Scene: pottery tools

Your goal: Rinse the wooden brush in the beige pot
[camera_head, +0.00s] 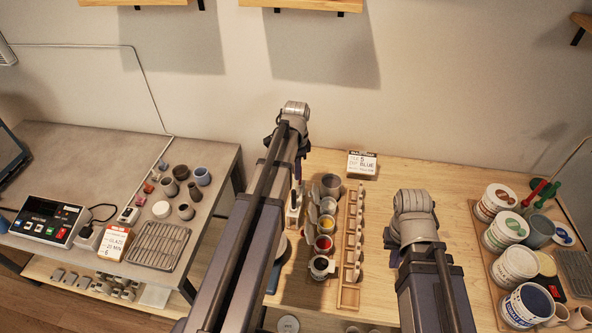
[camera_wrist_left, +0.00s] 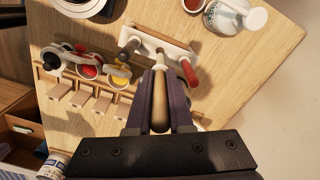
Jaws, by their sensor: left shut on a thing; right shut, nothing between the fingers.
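Red (camera_head: 323,244) and yellow (camera_head: 326,224) glaze cups stand beside a long wooden rack (camera_head: 350,245). A label card (camera_head: 362,163) stands behind. White tubs (camera_head: 497,200) fill the right side. A grey table (camera_head: 100,150) with small pots is at left. Wood between rack and right arm is clear.

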